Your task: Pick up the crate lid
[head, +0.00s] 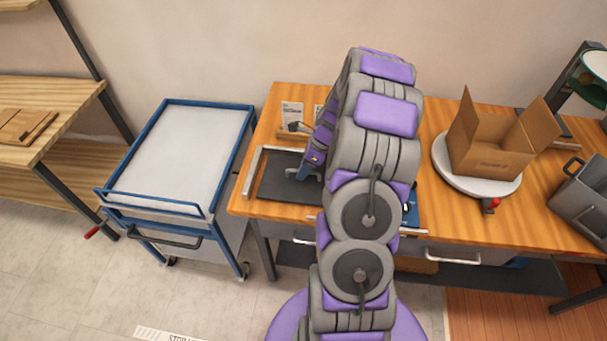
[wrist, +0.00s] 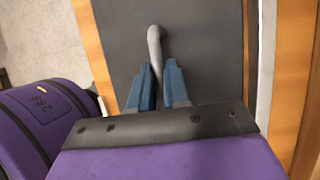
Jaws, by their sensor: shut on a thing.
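The crate lid looks to be the flat dark grey panel (head: 272,182) on the left part of the wooden workbench, partly hidden behind my arm. In the wrist view the dark panel (wrist: 205,60) fills the middle, with a curved grey bar handle (wrist: 154,40) standing on it. My gripper (wrist: 158,68) has its two blue fingers on either side of this handle, shut on it. In the head view my gripper (head: 296,172) is low over the panel, mostly hidden by the arm. I cannot tell whether the panel touches the bench.
A pale metal rail (head: 254,172) edges the panel's left side. A small wooden holder with cards (head: 291,118) stands behind it. A cardboard box (head: 492,148) on a white turntable (head: 446,167) and a grey crate (head: 582,205) stand right. A blue-railed cart (head: 180,150) with a bare top stands left.

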